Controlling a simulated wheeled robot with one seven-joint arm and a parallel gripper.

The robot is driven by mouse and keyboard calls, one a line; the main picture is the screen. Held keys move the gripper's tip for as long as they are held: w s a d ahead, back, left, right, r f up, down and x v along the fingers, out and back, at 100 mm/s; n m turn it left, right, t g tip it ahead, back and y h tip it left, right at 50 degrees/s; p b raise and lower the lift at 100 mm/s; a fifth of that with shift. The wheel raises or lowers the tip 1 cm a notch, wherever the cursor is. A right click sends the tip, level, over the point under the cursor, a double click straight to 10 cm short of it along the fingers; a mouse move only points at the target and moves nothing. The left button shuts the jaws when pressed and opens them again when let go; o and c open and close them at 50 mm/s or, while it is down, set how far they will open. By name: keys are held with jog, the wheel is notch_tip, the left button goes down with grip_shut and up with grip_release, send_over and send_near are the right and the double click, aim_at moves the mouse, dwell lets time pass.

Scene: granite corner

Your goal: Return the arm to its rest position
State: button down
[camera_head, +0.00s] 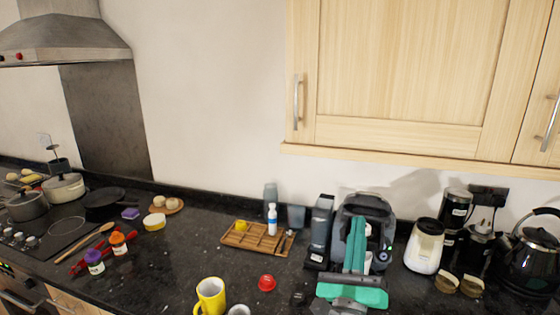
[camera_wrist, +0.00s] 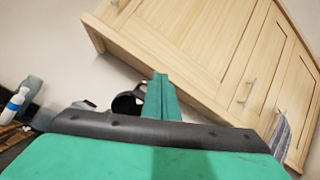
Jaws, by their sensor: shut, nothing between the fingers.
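My gripper (camera_head: 355,246) shows at the lower right of the head view, with a teal and dark grey body below teal fingers. The fingers are shut together and point up and away, with nothing held. They stand in front of the grey coffee machine (camera_head: 377,208) and hide part of it. In the wrist view my gripper (camera_wrist: 160,92) points up toward the wooden wall cabinet (camera_wrist: 205,50). The rest of my arm is mostly out of view.
To the right are a white grinder (camera_head: 424,247) and a black kettle (camera_head: 532,258). The wooden cabinet (camera_head: 400,70) overhangs the counter. Dark counter lies clear around the red lid.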

jog(key=s+a+f+n+g+y, duration=0.1)
jog(key=s+a+f+n+y, duration=0.1)
jog(key=s+f+n, duration=0.5)
jog(key=s+a+f+n+g+y, duration=0.1)
jog(key=s+a+f+n+y, duration=0.2)
jog(key=f+n, duration=0.65)
jog(key=s+a+f+n+g+y, duration=0.1)
jog(key=s+a+f+n+y, duration=0.1)
jog(key=s+f+n, duration=0.6)
jog(key=s+a+f+n+g, duration=0.1)
jog(key=s+a+f+n, duration=0.2)
jog(key=s, duration=0.4)
jog(key=s+a+f+n+g, duration=0.2)
jog(key=s+a+f+n, duration=0.1)
jog(key=s+f, duration=0.3)
jog(key=s+a+f+n+g+y, duration=0.1)
jog(key=s+a+f+n, duration=0.2)
jog(key=s, duration=0.7)
notch_tip(320, 180, down, 2)
jog(key=shift+s+a+f+n+g, duration=0.1)
jog(key=shift+s+a+n+g, duration=0.2)
jog(key=shift+a, duration=0.75)
jog(key=shift+w, duration=0.1)
